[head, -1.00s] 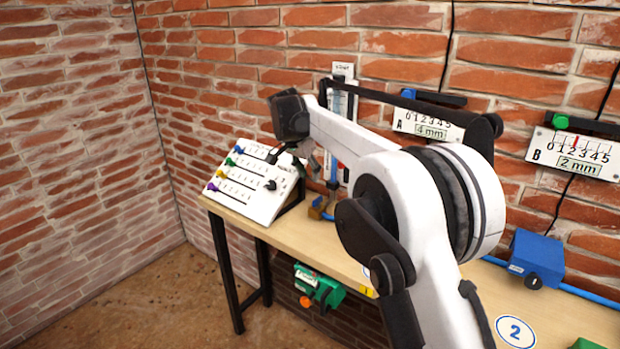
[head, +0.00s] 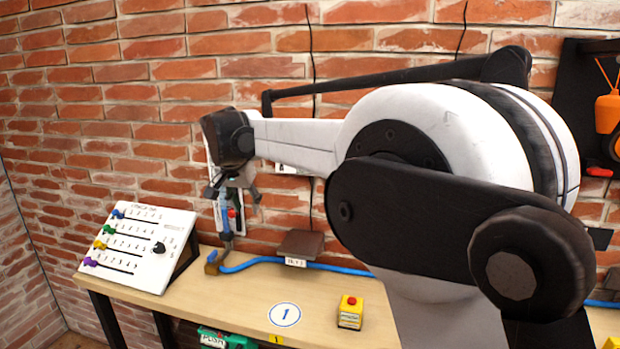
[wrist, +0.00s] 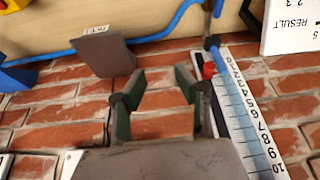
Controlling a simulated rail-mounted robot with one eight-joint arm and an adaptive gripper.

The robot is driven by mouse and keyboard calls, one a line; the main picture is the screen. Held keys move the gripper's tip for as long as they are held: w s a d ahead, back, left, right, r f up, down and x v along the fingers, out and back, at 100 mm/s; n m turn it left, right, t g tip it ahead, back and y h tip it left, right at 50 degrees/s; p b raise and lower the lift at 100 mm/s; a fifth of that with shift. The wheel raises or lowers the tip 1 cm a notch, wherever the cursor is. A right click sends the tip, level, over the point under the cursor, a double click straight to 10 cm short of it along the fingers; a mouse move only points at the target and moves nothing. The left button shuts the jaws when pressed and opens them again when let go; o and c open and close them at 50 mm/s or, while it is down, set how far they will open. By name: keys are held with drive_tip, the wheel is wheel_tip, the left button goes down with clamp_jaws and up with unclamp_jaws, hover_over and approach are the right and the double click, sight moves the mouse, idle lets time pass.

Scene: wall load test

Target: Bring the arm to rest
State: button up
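My gripper (head: 236,192) hangs at the end of my arm near the brick wall, in front of a white vertical scale (head: 212,185) in the head view. In the wrist view my gripper (wrist: 160,83) has its two fingers apart, with nothing between them but brick wall behind. The numbered scale (wrist: 250,125) with a red part (wrist: 208,70) runs close beside one finger; I cannot tell whether they touch. My arm is raised and bent, and its large joints hide much of the right of the head view.
A white panel (head: 138,246) with coloured sliders stands at the table's left end. A brown-grey block (head: 301,243) sits by a blue hose (head: 255,262). A yellow box with a red button (head: 350,312) is on the wooden table (head: 240,295). A green device (head: 225,340) is below the edge.

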drive_tip(key=s+d+r+n, duration=0.1)
drive_tip(key=s+d+r, duration=0.1)
drive_tip(key=s+d, duration=0.8)
drive_tip(key=s+d+r, duration=0.3)
drive_tip(key=s+d, duration=0.3)
drive_tip(key=d, duration=0.7)
drive_tip(key=s+d+f+t, duration=0.1)
drive_tip(key=s+d+f, duration=0.3)
drive_tip(key=s, duration=0.3)
drive_tip(key=s+d+f+n, duration=0.1)
drive_tip(key=s+d+f, duration=0.3)
drive_tip(key=s, duration=0.4)
drive_tip(key=s+d+f+t, duration=0.1)
drive_tip(key=s+d+f, duration=0.3)
drive_tip(key=s+d, duration=0.2)
drive_tip(key=shift+s+f+t+y, duration=0.3)
drive_tip(key=shift+s+f, duration=0.1)
drive_tip(key=shift+s, duration=0.6)
